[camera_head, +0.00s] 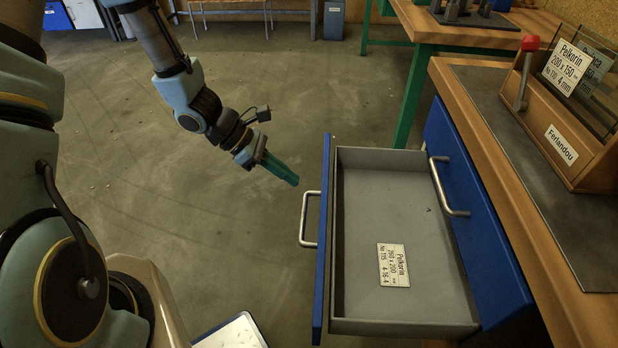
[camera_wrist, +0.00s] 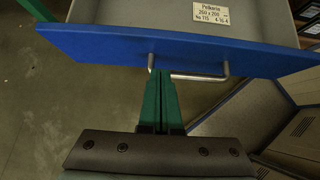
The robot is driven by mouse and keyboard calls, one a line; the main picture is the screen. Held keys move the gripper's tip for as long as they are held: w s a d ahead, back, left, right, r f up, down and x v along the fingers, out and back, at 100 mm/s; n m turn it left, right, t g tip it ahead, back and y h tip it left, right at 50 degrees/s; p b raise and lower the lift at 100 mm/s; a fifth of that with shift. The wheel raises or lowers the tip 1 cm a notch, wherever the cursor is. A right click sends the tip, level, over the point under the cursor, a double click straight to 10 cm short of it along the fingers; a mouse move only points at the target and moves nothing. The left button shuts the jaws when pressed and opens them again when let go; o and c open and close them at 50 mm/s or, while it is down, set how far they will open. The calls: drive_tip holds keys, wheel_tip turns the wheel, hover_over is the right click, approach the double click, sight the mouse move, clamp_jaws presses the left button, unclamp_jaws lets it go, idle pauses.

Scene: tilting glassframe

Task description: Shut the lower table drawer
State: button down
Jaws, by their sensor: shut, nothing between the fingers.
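The lower table drawer (camera_head: 365,180) is pulled out from the table. It is a grey tray with a blue front and a metal handle (camera_head: 305,222). The blue front (camera_wrist: 195,52) and handle (camera_wrist: 195,77) also show in the wrist view. A white label plate (camera_head: 393,265) lies inside the drawer. My gripper (camera_head: 294,180), with green fingers, is shut and empty on the outer side of the front, left of it. In the wrist view my fingertips (camera_wrist: 160,73) overlap the handle's left end; I cannot tell whether they touch it.
The upper drawer (camera_head: 470,205) with its own handle is shut beneath the wooden tabletop (camera_head: 510,165). A wooden rack with glass panes (camera_head: 565,125) stands on top. A green-legged table (camera_head: 410,95) is behind. Open floor (camera_head: 220,215) lies left of the drawer. A white-topped object (camera_head: 235,332) is at the bottom.

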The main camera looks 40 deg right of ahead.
sight(308, 196)
drive_tip(key=shift+s+d+f+p, duration=0.1)
drive_tip(key=shift+s+d+p, duration=0.05)
drive_tip(key=shift+s+d, duration=0.65)
drive_tip(key=shift+s+d+f+p, duration=0.15)
drive_tip(key=shift+s+d, duration=0.4)
drive_tip(key=shift+d, duration=0.35)
